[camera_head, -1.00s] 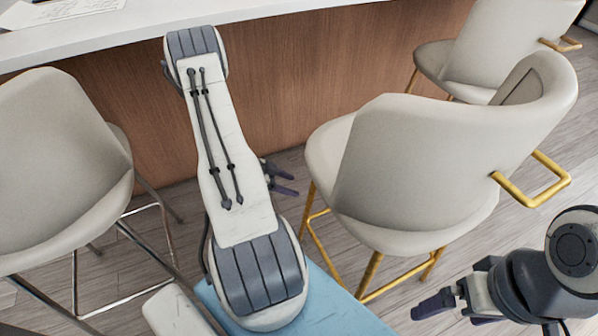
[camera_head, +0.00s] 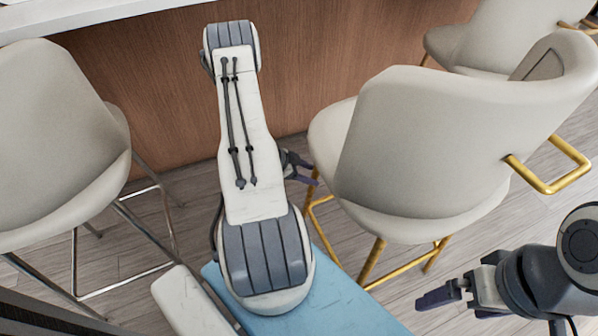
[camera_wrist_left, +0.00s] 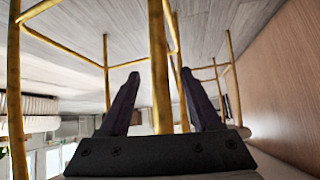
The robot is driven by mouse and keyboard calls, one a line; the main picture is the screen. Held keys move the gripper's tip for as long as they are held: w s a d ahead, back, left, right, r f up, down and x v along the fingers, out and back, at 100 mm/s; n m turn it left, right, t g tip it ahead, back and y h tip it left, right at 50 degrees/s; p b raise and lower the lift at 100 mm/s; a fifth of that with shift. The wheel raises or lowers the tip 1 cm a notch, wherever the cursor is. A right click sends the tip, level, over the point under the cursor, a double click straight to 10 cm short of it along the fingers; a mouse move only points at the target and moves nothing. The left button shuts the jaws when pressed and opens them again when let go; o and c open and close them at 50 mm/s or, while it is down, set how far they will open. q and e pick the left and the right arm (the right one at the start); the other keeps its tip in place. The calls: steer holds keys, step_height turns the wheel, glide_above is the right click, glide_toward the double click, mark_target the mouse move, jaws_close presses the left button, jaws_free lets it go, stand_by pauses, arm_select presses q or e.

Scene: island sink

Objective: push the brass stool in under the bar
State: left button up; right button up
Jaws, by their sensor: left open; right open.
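My left gripper (camera_head: 310,172) is open at the stool's left side. In the left wrist view, a brass leg (camera_wrist_left: 159,60) shows between the open fingers; contact cannot be told. My right gripper (camera_head: 436,299) is open and empty, low in front of the stool.
Another cream stool (camera_head: 55,140) with metal legs stands at the left. A further cream stool (camera_head: 505,35) stands at the back right. Wood-plank floor (camera_head: 400,295) shows between the brass stool and my right gripper.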

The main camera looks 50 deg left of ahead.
arm_select(q)
steer(key=shift+b+x, duration=0.3)
steer(key=shift+x, duration=1.25)
jaws_close()
